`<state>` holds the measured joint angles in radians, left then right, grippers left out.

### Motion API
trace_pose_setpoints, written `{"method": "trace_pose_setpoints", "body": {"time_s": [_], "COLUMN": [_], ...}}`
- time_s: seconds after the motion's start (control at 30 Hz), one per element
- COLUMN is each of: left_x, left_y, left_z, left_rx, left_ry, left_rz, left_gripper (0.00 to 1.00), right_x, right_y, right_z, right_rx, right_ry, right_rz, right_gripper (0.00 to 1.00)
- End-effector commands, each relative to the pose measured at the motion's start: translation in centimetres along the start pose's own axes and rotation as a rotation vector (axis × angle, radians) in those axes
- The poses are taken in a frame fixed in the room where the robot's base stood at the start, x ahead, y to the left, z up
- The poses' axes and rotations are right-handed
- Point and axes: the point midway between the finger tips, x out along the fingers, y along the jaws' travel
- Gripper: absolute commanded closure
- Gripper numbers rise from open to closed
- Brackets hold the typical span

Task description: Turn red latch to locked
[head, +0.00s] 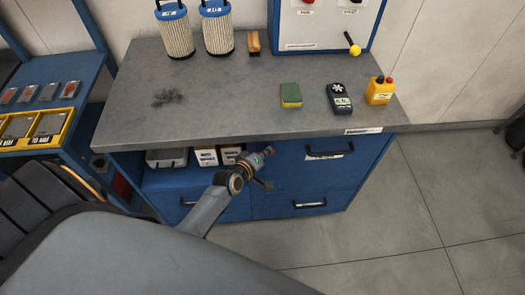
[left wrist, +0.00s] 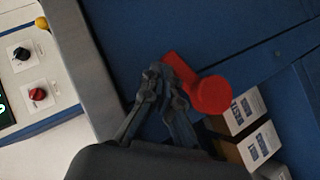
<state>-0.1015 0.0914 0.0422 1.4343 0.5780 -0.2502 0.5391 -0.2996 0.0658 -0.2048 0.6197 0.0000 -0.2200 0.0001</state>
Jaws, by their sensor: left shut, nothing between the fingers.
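The red latch (left wrist: 208,92) is on the blue cabinet front in the left wrist view. It has a round red knob with a short arm pointing to the upper left. My left gripper (left wrist: 163,78) is shut and empty, its fingertips at the left of the latch arm. I cannot tell whether they touch it. In the head view my left gripper (head: 262,157) is in front of the cabinet, below the worktop edge. Only a small bit of red shows at its tip there, and the rest of the latch is hidden. My right gripper is not in view.
The grey worktop (head: 225,85) holds a green and yellow sponge (head: 290,95), a black meter (head: 340,98) and a yellow button box (head: 380,91). White boxes (head: 206,156) stand on the open shelf beside the gripper.

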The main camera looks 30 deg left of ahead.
Motion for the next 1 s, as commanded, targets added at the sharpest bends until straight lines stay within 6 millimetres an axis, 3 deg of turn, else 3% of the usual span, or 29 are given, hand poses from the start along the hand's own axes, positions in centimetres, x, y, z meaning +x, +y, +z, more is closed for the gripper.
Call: {"method": "trace_pose_setpoints", "body": {"time_s": [0.33,1.0], "left_x": [0.9,1.1], "left_y": [-0.1,-0.1], "left_z": [0.9,1.1], "left_rx": [0.000,0.000], "left_ry": [0.000,0.000], "left_rz": [0.000,0.000], "left_gripper": [1.00,1.00], "right_x": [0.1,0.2], "right_y": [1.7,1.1], "right_z": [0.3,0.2], "right_rx": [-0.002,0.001], "right_ry": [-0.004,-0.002], "right_rz": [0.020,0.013], "right_gripper": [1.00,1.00]}}
